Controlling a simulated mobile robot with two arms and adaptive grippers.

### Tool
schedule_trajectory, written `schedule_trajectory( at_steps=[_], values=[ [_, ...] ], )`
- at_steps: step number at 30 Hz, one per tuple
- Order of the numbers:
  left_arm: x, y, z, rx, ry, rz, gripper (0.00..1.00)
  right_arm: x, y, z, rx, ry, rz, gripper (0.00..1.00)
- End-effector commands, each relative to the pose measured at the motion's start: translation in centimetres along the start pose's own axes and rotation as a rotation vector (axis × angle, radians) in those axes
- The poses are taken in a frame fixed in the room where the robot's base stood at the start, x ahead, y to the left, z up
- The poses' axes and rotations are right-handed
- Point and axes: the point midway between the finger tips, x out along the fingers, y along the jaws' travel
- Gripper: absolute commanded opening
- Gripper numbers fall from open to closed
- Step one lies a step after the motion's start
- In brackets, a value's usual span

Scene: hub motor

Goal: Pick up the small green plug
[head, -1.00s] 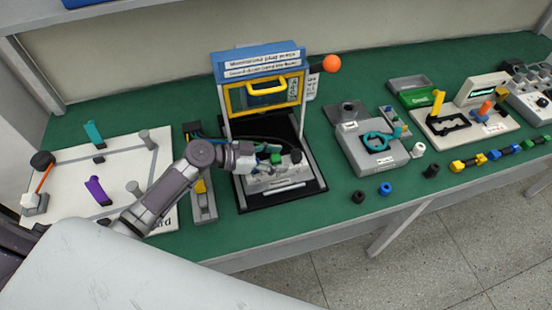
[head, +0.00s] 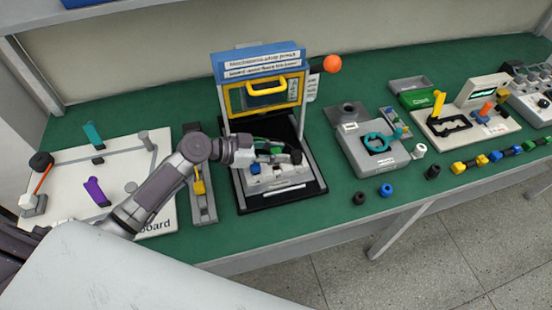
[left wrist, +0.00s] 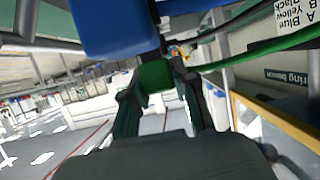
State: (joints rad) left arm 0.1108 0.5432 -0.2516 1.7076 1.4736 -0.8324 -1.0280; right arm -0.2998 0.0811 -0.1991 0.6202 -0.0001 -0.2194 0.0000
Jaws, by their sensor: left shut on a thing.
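The small green plug (left wrist: 155,76) sits between the fingers of my left gripper (head: 281,154) in the left wrist view, with a green cable (left wrist: 262,48) nearby. My left gripper is shut on it. In the head view the green plug (head: 277,150) shows at the fingers, over the light grey connector block (head: 255,180) in the press fixture. The fingers and wrist partly cover the plug and block. I cannot tell the exact gap between plug and block. My right gripper is not in view.
The press has a blue top (head: 258,57) and a raised yellow-framed guard (head: 265,95) behind the gripper, with an orange ball knob (head: 332,64) at its right. A cable board (head: 120,160) lies left. A grey fixture (head: 365,155) stands right.

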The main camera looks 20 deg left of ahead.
Motion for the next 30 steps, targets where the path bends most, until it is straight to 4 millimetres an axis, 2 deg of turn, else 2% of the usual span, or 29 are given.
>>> schedule_trajectory(
  at_steps=[1,9,15,21,30],
  values=[
    [-0.4,0.0,-1.0,0.008,0.002,-0.001,0.01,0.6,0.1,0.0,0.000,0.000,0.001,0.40],
    [3.8,2.3,-6.7,0.006,0.006,0.003,0.01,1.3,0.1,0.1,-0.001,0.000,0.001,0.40],
    [6.0,3.5,-9.9,0.004,0.005,0.002,0.01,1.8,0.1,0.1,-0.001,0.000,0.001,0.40],
    [7.0,4.0,-11.3,0.001,0.001,0.001,0.01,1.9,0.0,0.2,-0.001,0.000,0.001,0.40],
    [7.1,4.1,-11.5,-0.001,0.000,0.000,0.01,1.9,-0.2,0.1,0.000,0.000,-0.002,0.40]
  ],
)
